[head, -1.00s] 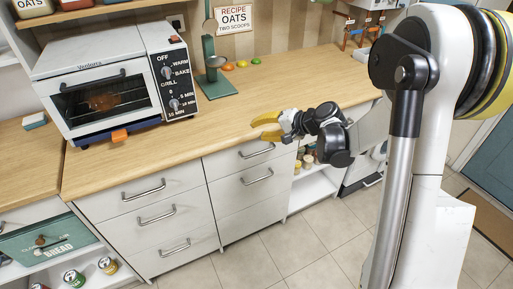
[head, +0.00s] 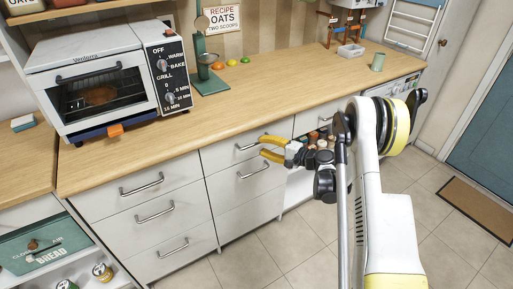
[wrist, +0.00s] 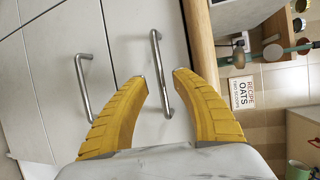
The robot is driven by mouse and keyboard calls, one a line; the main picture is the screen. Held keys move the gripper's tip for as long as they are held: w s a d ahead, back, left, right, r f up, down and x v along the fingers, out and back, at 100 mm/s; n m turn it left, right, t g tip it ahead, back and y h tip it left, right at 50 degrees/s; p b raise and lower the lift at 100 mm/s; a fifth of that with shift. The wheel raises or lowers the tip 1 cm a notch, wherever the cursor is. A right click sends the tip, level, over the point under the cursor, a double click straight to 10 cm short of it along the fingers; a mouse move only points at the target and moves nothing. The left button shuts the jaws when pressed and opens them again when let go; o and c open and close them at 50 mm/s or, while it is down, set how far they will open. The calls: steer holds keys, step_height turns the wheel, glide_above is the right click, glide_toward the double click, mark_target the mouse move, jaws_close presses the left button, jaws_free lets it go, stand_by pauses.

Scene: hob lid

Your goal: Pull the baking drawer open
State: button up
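No label marks which drawer is the baking drawer. In the head view, the white top drawer (head: 225,152) of the middle column is closed, with a metal bar handle (head: 245,147). The closed drawer below it (head: 232,185) has a similar handle (head: 254,171). My gripper (head: 263,147) has its yellow fingers spread at the front of the top drawer. In the wrist view, the fingertips (wrist: 160,75) are apart on either side of the top drawer's handle (wrist: 157,50), which lies between and beyond them. Contact cannot be told. The lower handle (wrist: 83,90) is outside the fingers.
A toaster oven (head: 98,82) with an orange tab (head: 115,130) stands on the wooden counter (head: 270,110). Another column of closed drawers (head: 145,200) is to the left. An open shelf with jars is behind my arm. Tiled floor (head: 262,255) in front is clear.

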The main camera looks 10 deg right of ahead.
mark_target(256, 143)
steer(key=shift+b+x, duration=0.45)
steer(key=shift+x, duration=1.4)
jaws_close()
